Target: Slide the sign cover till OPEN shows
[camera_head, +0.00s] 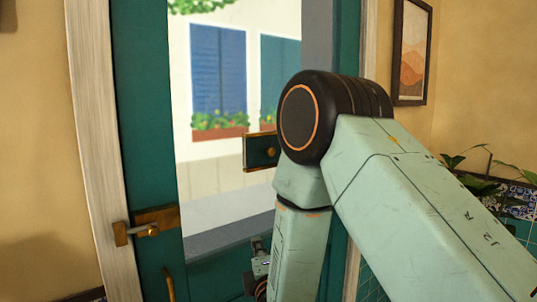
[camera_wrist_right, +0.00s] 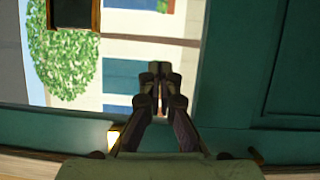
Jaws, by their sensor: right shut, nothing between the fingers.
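A dark panel with a brown frame (camera_wrist_right: 73,14), possibly the sign, is cut off at the top left of the wrist view. My right gripper (camera_wrist_right: 157,74) is shut and empty, with the glass behind it. In the head view, part of the right gripper (camera_head: 261,262) shows below the sign, mostly behind my arm. My left gripper is out of view.
The green door (camera_head: 137,120) has a brass latch (camera_head: 147,225) at its left edge. Blue shutters and flower boxes show through the glass. A framed picture (camera_head: 411,52) hangs at right, above a plant (camera_head: 487,172). Clear space lies left of the sign.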

